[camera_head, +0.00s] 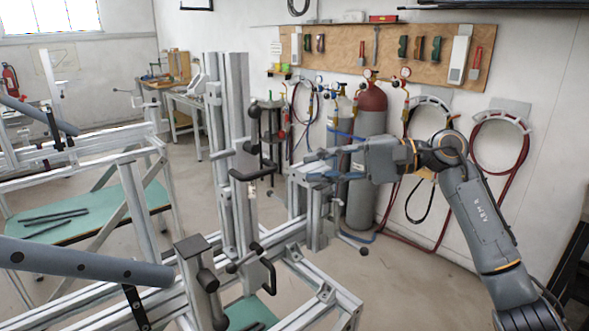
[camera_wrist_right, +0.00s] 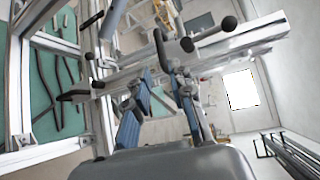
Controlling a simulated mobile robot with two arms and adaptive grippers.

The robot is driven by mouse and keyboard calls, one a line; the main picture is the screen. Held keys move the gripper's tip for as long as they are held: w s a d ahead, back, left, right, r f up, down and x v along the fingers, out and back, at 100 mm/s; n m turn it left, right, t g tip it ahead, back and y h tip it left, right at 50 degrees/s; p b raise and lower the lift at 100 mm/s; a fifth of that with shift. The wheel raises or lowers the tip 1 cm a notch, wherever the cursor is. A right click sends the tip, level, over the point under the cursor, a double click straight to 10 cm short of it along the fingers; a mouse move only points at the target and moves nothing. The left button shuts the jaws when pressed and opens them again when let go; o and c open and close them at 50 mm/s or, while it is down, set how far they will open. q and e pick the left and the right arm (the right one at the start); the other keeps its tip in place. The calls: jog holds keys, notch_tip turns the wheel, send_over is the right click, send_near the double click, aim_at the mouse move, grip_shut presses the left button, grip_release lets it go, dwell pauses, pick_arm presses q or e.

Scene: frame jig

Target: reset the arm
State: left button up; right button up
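My right arm comes in from the right in the head view, reaching toward the metal frame jig. My right gripper (camera_head: 315,167) points left, beside the jig's upright column (camera_head: 239,150). In the right wrist view the two blue-grey fingers of the gripper (camera_wrist_right: 161,85) stand apart, with a gap between them. Nothing shows held in that gap. A jig beam with dark clamp handles lies beyond the fingertips. I cannot tell whether a finger touches the jig. My left arm and gripper do not show in either view.
The jig's lower rails (camera_head: 320,295) and black clamp handles (camera_head: 268,275) stand close below the right gripper. Grey tubes (camera_head: 85,262) cross the left side. Gas cylinders (camera_head: 368,120) stand against the wall behind the gripper. Open floor (camera_head: 385,285) lies below the right arm.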

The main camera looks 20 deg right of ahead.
jog(key=shift+s+d+r, duration=0.1)
jog(key=shift+s+d, duration=0.1)
jog(key=shift+d, duration=0.3)
